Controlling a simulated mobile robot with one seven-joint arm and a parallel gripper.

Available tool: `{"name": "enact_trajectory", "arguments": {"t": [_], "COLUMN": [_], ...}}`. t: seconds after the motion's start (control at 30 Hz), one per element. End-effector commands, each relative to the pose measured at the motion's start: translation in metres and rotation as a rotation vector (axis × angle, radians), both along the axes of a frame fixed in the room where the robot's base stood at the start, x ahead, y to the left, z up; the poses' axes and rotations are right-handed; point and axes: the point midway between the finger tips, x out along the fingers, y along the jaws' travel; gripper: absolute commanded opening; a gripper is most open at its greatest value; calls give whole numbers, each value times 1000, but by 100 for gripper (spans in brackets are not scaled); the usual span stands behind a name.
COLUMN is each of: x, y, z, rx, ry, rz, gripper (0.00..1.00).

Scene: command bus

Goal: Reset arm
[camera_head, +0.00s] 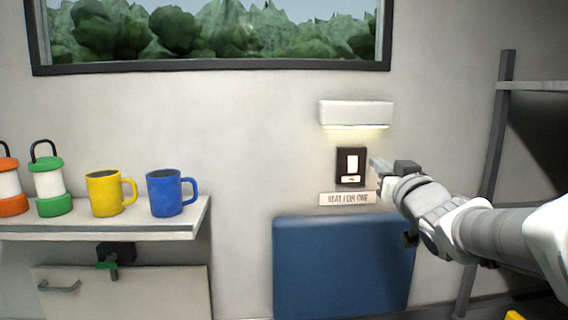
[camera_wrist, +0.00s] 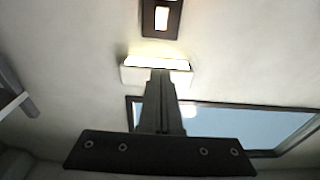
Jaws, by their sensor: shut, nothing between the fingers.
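My gripper (camera_head: 376,164) is shut and empty at the end of my arm, which reaches in from the right. Its tip is close to the right side of a dark wall switch (camera_head: 341,169) with a pale rocker; I cannot tell whether it touches. In the wrist view my closed gripper fingers (camera_wrist: 160,85) point toward the lit wall lamp (camera_wrist: 130,75), and the switch (camera_wrist: 174,30) shows beyond it at the top. In the head view the lamp (camera_head: 356,113) glows along its underside, above the switch.
A sign (camera_head: 346,198) reading "SEAT FOR ONE" is below the switch, above a blue seat panel (camera_head: 343,265). A shelf (camera_head: 100,233) at left holds a yellow mug (camera_head: 104,195), a blue mug (camera_head: 165,194) and lanterns (camera_head: 48,190). A dark rack post (camera_head: 492,160) stands at right.

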Motion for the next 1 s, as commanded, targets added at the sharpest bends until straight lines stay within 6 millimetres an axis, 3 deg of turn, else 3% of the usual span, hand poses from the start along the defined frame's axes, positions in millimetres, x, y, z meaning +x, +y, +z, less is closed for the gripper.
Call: {"name": "enact_trajectory", "arguments": {"t": [0.4, 0.57, 0.77, 1.0], "x": [-3, -21, -70, -153], "y": [0, 0, 13, 50], "z": [-2, -21, -72, -143], "rx": [4, 18, 38, 39], "ry": [15, 126, 393, 757], "rz": [-11, -74, -148, -132], "gripper": [0, 0, 0, 0]}}
